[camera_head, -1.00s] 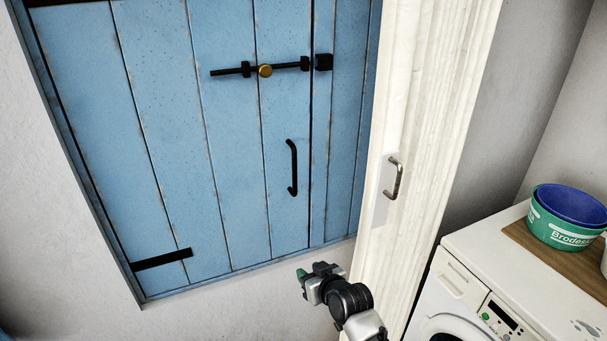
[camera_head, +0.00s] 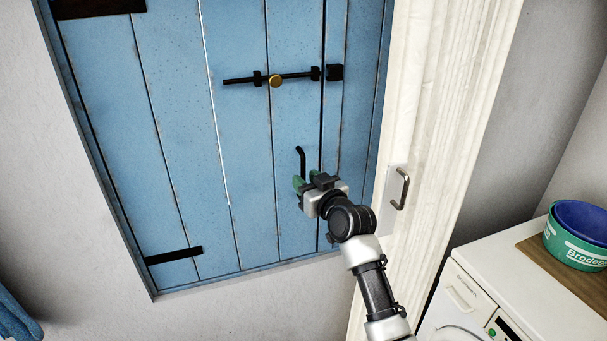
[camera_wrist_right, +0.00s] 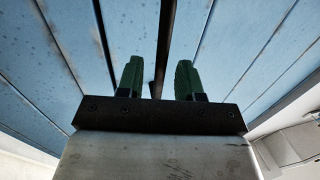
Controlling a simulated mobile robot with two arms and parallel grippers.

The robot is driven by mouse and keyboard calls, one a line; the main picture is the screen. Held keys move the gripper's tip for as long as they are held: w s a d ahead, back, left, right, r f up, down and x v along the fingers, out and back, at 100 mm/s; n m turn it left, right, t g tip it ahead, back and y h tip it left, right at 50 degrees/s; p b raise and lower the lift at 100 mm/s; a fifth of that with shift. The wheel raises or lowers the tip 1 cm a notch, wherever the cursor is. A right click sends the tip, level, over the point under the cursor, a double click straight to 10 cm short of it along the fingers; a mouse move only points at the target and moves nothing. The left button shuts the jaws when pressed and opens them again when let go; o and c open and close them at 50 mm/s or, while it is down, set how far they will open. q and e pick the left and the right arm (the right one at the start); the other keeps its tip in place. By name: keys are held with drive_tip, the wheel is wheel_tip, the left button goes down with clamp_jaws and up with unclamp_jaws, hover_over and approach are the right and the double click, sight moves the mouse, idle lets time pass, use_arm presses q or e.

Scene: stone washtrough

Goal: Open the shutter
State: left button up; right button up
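The blue plank shutter (camera_head: 175,120) fills the left and middle of the head view and looks closed. Its black handle (camera_head: 301,158) stands upright near the right seam; the lower part is hidden behind my right gripper (camera_head: 306,180). A black bolt (camera_head: 297,76) with a brass knob (camera_head: 275,81) sits above, its rod pointing at a black keeper (camera_head: 335,72) across the seam; I cannot clearly see rod in the gap. In the right wrist view the green fingers of my right gripper (camera_wrist_right: 158,80) are apart, with a dark bar, apparently the handle (camera_wrist_right: 167,40), between them. My left gripper is not in view.
A white door or panel (camera_head: 430,120) with a metal handle (camera_head: 402,188) stands just right of the shutter. A white washing machine (camera_head: 480,260) with green and blue tubs (camera_head: 578,235) on a board is at the lower right. Blue cloth-like material (camera_head: 15,318) shows at the lower left.

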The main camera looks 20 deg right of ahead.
drive_tip(key=shift+x, duration=0.95)
clamp_jaws()
